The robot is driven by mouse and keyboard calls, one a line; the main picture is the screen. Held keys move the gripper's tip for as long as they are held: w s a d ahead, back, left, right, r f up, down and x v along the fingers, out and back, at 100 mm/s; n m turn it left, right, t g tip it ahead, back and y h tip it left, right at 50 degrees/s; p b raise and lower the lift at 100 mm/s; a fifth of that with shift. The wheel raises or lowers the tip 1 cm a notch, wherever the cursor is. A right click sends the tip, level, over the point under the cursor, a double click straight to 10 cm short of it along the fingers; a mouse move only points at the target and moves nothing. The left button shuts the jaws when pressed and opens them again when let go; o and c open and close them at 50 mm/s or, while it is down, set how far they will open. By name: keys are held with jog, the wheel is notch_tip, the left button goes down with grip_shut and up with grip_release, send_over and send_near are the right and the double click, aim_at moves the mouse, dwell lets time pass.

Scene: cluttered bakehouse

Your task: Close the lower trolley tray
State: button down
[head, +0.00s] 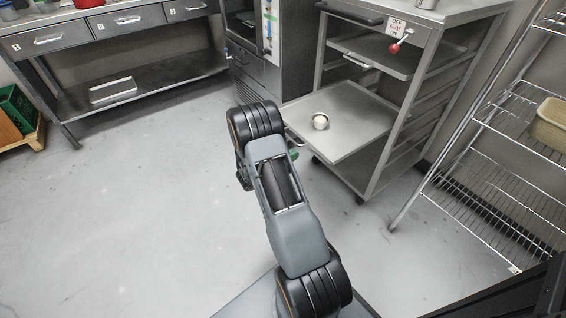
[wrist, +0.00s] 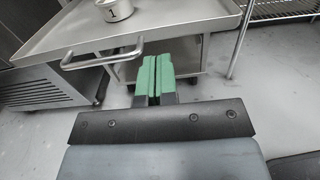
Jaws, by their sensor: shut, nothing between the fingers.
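The lower trolley tray (head: 352,112) is a flat metal sheet pulled well out of the trolley (head: 392,150) toward me. A small metal cup (head: 320,121) stands on it. In the wrist view the tray's front edge (wrist: 185,33) crosses the top, with a bar handle (wrist: 98,60) sticking out and the cup (wrist: 114,10) marked 1 behind it. My gripper (wrist: 154,62) has green fingers pressed together, empty, just right of the handle's right end. I cannot tell whether it touches the handle. In the head view my arm hides most of the gripper.
Above is an upper tray (head: 378,52) and a sign (head: 396,27) beside a red knob (head: 394,48). A wire rack (head: 490,165) stands right of the trolley, and a steel cabinet (head: 268,75) stands left. A bench with drawers (head: 128,20) is far left. The floor (head: 130,200) at left is clear.

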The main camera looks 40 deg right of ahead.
aim_at(312, 146)
jog(key=d, duration=0.2)
jog(key=d+b, duration=0.1)
jog(key=d, duration=0.3)
jog(key=shift+s+d, duration=0.25)
jog(key=shift+d, duration=0.15)
jog(key=shift+d, duration=0.1)
